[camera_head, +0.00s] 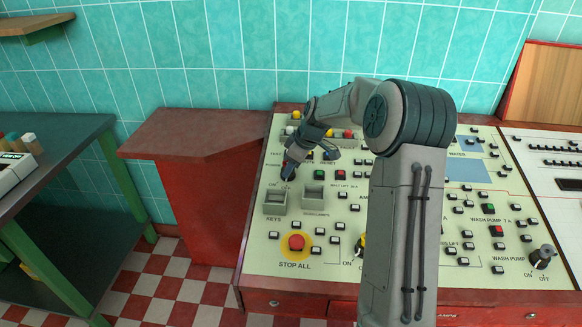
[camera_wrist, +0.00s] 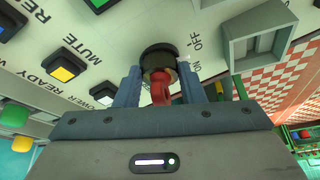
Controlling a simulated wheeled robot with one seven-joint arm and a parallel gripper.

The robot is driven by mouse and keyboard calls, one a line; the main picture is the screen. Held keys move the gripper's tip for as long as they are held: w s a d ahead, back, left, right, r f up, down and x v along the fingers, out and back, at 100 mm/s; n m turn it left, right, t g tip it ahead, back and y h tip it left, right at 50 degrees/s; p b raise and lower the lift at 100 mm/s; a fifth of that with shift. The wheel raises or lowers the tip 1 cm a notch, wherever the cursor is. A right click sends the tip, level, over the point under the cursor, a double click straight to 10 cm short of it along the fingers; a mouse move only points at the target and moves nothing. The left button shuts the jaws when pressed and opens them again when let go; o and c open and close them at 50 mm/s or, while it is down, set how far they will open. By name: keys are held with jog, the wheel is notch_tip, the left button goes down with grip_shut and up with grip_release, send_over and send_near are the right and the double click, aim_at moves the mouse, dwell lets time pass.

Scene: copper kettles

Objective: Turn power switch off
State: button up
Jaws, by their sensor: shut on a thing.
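The power switch (camera_wrist: 158,62) is a round black knob with a red handle, next to ON and OFF lettering in the wrist view. My gripper (camera_wrist: 160,88) has a blue-grey finger on each side of the red handle and is shut on it. In the head view, my gripper (camera_head: 290,165) reaches down to the switch at the upper left of the cream control panel (camera_head: 330,262). ON and OFF lettering shows just below it there. My gripper and arm hide most of the switch in the head view, and the handle's exact angle is hard to tell.
A grey square key holder (camera_head: 275,203) stands close below the switch, with another beside it. The red STOP ALL button (camera_head: 296,242) sits nearer the front. Several small buttons surround the switch. A red cabinet (camera_head: 195,180) adjoins the panel's left side.

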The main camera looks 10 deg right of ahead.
jog(key=shift+n, duration=0.5)
dwell(0.3)
jog(key=o, duration=1)
jog(key=shift+r, duration=0.1)
jog(key=v, duration=1.3)
jog(key=shift+d+r+b, duration=0.3)
jog(key=shift+d, duration=0.05)
jog(key=shift+w, duration=0.15)
